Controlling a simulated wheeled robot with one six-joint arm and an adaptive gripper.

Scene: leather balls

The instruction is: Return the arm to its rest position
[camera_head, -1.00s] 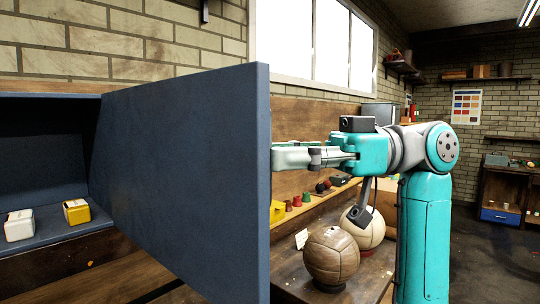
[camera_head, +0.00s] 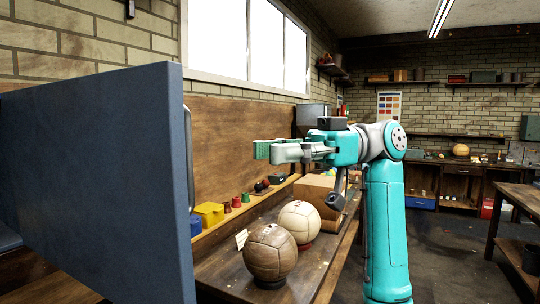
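My arm is teal and grey and stands at the right of centre in the head view. Its upper part reaches left, roughly level, above the workbench. My gripper (camera_head: 262,151) points left with its pale green fingers, clear of the blue panel and holding nothing that I can see. The fingers are seen from the side and overlap, so their opening is hard to judge. A brown leather ball (camera_head: 271,252) and a cream leather ball (camera_head: 299,222) sit on the workbench (camera_head: 225,274) below the gripper.
A blue door-like panel (camera_head: 100,180) with a metal handle (camera_head: 189,158) stands at the left, near my gripper. A cardboard box (camera_head: 322,195) sits behind the balls. Small coloured pots and a yellow box (camera_head: 209,214) line the back ledge. The floor at right is open before a table (camera_head: 520,196).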

